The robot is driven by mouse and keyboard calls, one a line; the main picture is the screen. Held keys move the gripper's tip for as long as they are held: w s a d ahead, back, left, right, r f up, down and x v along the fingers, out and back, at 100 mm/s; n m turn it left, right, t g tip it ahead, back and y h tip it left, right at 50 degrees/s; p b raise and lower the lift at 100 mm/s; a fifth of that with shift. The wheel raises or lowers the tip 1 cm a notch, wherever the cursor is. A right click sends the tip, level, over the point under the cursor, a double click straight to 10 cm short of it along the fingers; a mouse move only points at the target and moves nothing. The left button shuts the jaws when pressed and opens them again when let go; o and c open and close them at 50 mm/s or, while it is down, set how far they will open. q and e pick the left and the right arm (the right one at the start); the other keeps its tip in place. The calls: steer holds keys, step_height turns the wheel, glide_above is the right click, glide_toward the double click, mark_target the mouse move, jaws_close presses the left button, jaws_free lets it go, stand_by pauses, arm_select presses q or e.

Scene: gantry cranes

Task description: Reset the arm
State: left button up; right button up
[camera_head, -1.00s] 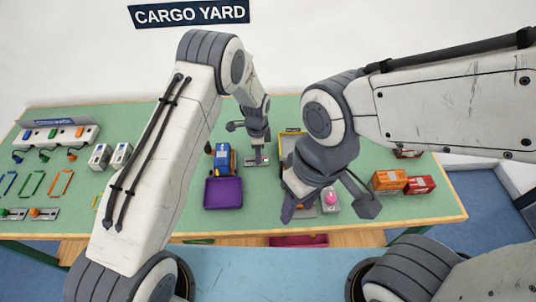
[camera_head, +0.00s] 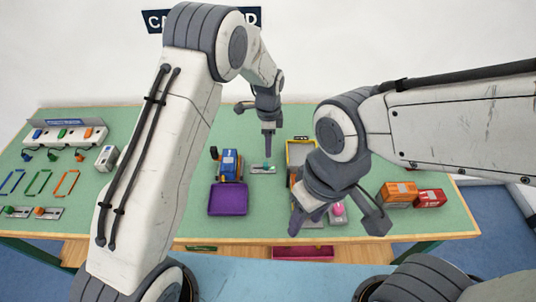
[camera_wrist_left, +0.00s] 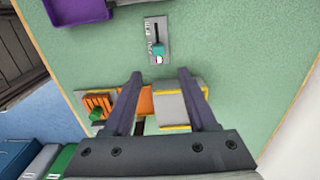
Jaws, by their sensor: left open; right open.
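My left gripper (camera_head: 256,122) is open and empty, held above the green table behind a small grey plate (camera_head: 263,170) with a teal knob (camera_head: 266,165). In the left wrist view the same plate (camera_wrist_left: 151,28) and teal knob (camera_wrist_left: 158,48) lie beyond the spread fingertips (camera_wrist_left: 160,75), apart from them. My right gripper (camera_head: 336,213) is open, its fingers spread on both sides of a grey block with a pink knob (camera_head: 338,209). I cannot tell its height above the table.
A blue truck (camera_head: 229,163) and purple tray (camera_head: 228,199) stand left of the plate. A yellow-edged item (camera_head: 299,152) is partly hidden behind my right gripper. Orange (camera_head: 397,193) and red (camera_head: 430,197) boxes stand at right. A grey rack (camera_head: 67,134) stands at far left.

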arm_select(q)
steer(key=shift+r, duration=0.75)
